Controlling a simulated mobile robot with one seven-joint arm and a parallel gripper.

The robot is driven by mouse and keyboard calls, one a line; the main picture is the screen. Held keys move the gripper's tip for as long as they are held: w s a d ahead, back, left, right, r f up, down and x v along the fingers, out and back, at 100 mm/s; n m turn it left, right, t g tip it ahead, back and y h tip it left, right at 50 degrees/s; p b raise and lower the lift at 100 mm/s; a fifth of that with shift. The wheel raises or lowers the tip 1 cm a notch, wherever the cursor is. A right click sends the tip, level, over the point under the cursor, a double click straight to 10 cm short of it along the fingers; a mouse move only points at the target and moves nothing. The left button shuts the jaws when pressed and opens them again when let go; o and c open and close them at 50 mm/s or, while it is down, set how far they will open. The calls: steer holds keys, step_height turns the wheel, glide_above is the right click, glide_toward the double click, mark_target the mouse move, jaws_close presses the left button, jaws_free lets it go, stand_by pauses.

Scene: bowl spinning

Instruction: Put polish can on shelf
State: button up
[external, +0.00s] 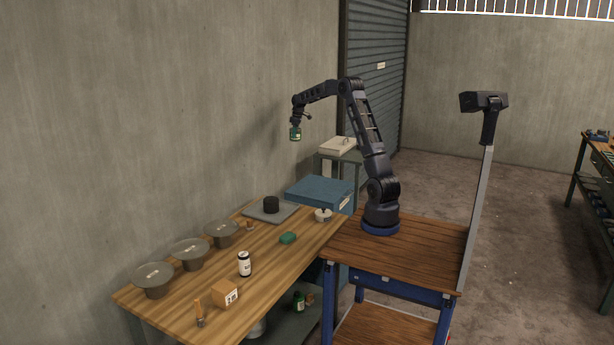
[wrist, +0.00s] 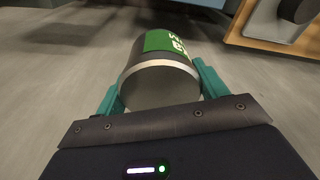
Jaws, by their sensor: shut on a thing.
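My gripper (external: 295,125) is shut on a can with a green label (external: 295,134), held high in the air above the far end of the wooden workbench (external: 205,289), near the concrete wall. In the wrist view the can (wrist: 160,82) sits between the two teal fingers (wrist: 158,78), its pale rim and grey end towards me. The label's lettering is only partly readable. A lower shelf (external: 278,328) shows under the workbench, with a similar green container (external: 299,301) on it. Much of this shelf is hidden by the bench top.
The air around the can is clear.

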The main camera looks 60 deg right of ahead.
steer(key=s+d+r+m, duration=0.1)
steer(key=s+d+m, duration=0.1)
steer(key=s+d, duration=0.95)
steer(key=s+d+r+m+h, duration=0.1)
steer(key=s+d+m, duration=0.1)
steer(key=s+d, duration=0.95)
steer(key=s+d+r+m, duration=0.15)
steer(key=s+d, duration=0.55)
steer(key=d, duration=0.9)
steer(key=shift+m, duration=0.25)
step_height(320, 180, down, 20)
steer(key=shift+w+d+f, duration=0.1)
steer(key=shift+w+d, duration=0.05)
steer(key=o, duration=1.2)
steer(key=shift+f, duration=0.15)
steer(key=shift+c, duration=0.2)
step_height(320, 180, up, 12)
steer(key=s, duration=0.1)
steer(key=shift+s+a, duration=0.2)
